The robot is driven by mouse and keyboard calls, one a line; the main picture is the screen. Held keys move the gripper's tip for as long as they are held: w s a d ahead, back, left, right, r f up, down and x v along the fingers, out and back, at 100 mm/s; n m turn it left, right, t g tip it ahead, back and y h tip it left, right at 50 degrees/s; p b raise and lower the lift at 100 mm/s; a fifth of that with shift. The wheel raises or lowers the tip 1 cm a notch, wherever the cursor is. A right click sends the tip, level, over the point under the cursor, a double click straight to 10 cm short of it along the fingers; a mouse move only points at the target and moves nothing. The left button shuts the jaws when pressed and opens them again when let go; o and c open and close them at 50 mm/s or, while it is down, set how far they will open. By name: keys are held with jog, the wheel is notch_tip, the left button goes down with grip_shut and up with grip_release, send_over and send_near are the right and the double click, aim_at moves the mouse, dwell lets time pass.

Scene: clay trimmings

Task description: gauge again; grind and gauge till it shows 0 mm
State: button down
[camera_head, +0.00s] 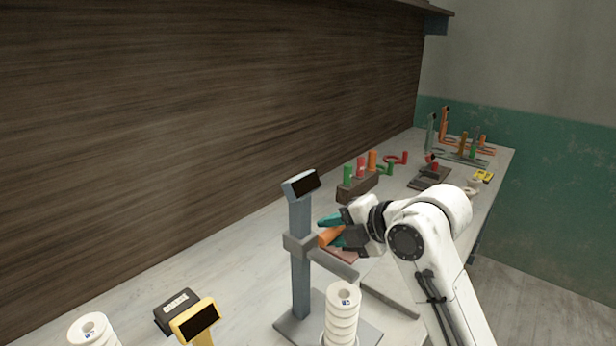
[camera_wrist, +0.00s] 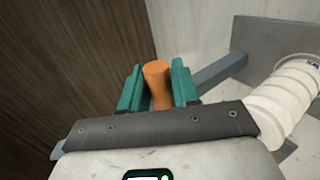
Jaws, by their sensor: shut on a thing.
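My gripper (camera_head: 335,234) has teal fingers and is shut on an orange cylinder (camera_head: 329,236). In the wrist view the cylinder (camera_wrist: 158,85) stands between the two fingers (camera_wrist: 157,88). In the head view it is close beside the post of a blue-grey gauge stand (camera_head: 300,275); whether it touches the stand I cannot tell. The stand has a dark display (camera_head: 305,184) on top, with no legible figure. A grey bar (camera_head: 335,263) reaches right from its collar, just below my gripper. In the wrist view a blue-grey bar (camera_wrist: 220,73) runs behind the fingers.
A stack of white rings (camera_head: 342,315) stands at the gauge's base, another (camera_head: 90,328) at front left. A yellow-framed display (camera_head: 195,320) and a black box (camera_head: 177,309) are nearby. A brown block (camera_head: 357,188) with coloured handles stands behind.

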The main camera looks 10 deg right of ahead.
jog(key=shift+r+p, duration=1.4)
jog(key=shift+r, duration=1.1)
jog(key=shift+c, duration=0.4)
grip_release()
jog(key=shift+f, duration=0.1)
jog(key=p+v, duration=0.2)
jog(key=v, duration=0.6)
jog(key=shift+p, duration=0.35)
